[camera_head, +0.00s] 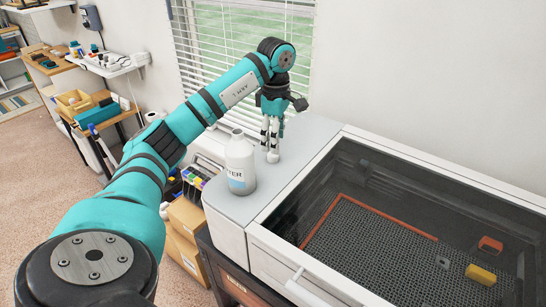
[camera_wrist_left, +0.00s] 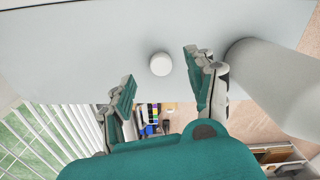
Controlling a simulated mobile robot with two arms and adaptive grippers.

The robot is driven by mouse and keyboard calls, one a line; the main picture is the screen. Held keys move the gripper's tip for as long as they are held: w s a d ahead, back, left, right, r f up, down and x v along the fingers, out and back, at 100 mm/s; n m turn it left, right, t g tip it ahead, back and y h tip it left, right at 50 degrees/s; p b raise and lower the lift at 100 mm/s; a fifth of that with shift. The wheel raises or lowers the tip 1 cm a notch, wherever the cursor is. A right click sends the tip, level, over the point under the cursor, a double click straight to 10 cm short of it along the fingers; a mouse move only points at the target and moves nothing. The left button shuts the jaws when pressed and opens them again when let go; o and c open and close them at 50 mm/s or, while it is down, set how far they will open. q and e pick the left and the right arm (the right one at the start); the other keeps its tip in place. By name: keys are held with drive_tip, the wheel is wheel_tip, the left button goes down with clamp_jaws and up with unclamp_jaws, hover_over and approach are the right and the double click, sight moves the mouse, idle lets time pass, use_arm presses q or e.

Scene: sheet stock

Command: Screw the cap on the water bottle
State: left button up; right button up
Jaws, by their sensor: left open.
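The white water bottle (camera_head: 241,168) stands upright on the light grey top of a machine, its label facing me. Its neck shows no cap that I can make out. A small round white cap (camera_head: 273,157) lies on the same surface, right of the bottle and under my left gripper (camera_head: 270,146). The gripper points down and is open. In the left wrist view the cap (camera_wrist_left: 160,64) shows between the open fingers (camera_wrist_left: 160,68), not touching them, and the bottle (camera_wrist_left: 285,85) rises close beside the right finger. My right gripper is not in view.
The machine's light grey top (camera_head: 300,140) is otherwise clear. Its glass-lidded bed (camera_head: 370,230) lies to the right, with a yellow block (camera_head: 481,274) and an orange piece (camera_head: 490,244) in it. A window with blinds (camera_head: 240,50) is behind; cardboard boxes (camera_head: 187,217) stand below left.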

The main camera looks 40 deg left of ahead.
sight(273, 157)
use_arm(q)
drive_tip(key=shift+f, duration=0.15)
drive_tip(key=f+p, duration=0.2)
drive_tip(key=f, duration=0.2)
drive_tip(key=shift+a+f+p, duration=0.15)
drive_tip(key=shift+a+p, duration=0.05)
drive_tip(key=shift+p, duration=0.2)
drive_tip(key=shift+f, duration=0.3)
drive_tip(key=shift+c, duration=0.2)
drive_tip(key=c, duration=0.7)
drive_tip(key=shift+c, duration=0.2)
